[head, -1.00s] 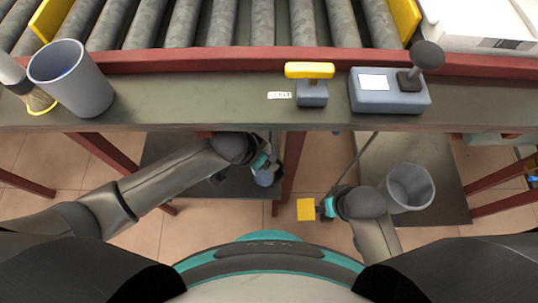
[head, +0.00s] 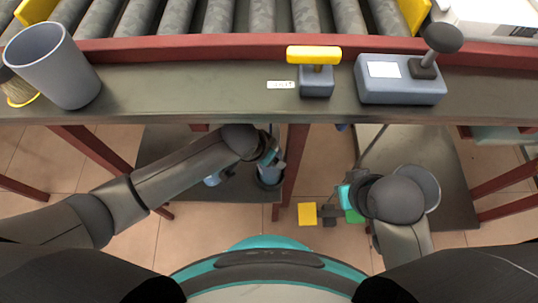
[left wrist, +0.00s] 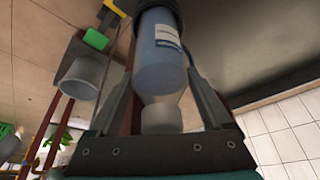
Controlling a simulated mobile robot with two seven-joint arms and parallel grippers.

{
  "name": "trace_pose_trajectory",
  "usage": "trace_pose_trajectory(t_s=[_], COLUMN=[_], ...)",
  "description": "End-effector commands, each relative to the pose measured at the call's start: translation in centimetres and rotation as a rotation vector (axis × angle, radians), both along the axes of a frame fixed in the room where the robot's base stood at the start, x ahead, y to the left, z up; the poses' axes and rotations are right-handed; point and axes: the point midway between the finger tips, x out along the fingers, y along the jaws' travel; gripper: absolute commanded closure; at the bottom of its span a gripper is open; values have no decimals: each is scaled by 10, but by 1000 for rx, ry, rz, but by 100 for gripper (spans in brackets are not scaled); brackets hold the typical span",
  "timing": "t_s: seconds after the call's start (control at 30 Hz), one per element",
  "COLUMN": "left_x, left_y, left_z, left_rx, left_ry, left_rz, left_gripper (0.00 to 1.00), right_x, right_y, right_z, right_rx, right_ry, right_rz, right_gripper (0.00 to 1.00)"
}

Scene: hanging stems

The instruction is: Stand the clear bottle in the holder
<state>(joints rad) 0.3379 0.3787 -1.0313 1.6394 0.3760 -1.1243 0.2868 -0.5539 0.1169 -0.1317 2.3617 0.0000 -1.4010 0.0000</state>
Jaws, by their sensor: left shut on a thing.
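The clear bottle (left wrist: 158,60) has bluish contents and a white label. In the left wrist view its pale neck and cap lie between the fingers of my left gripper (left wrist: 162,110), which is shut on it. A dark shape borders the bottle's far end; I cannot tell whether this is the holder or whether the bottle is inside it. In the head view my left gripper (head: 272,157) is low, below the front edge of the bench, over a bluish round thing (head: 268,177). My right gripper (head: 345,195) is mostly hidden by its own arm, so its fingers cannot be judged.
A yellow block (head: 307,213) and a green block (head: 353,216) are near my right gripper. A grey bin (head: 424,182) stands behind the right arm. The bench (head: 210,90) above carries a grey cup (head: 55,65), a yellow-handled device (head: 316,80) and a grey box with a knob (head: 400,85).

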Motion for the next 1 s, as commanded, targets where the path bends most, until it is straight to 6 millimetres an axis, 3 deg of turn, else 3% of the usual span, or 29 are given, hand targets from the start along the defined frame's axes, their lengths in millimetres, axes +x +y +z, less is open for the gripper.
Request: trace_pose_trajectory(t_s=[0.53, 0.57, 0.7, 1.0], left_x=[2, 0, 0, 0], left_y=[-2, 0, 0, 0], left_z=[-3, -5, -5, -5], left_rx=[-6, -1, 0, -1], left_ry=[-6, -1, -1, -1], left_rz=[-1, 0, -1, 0], left_gripper=[100, 16, 0, 0], right_x=[-1, -1, -1, -1], right_y=[0, 0, -1, -1], right_z=[5, 6, 5, 5], right_rx=[0, 0, 0, 0], right_ry=[-6, -6, -6, -6], right_rz=[0, 0, -2, -2], right_gripper=[100, 100, 100, 100])
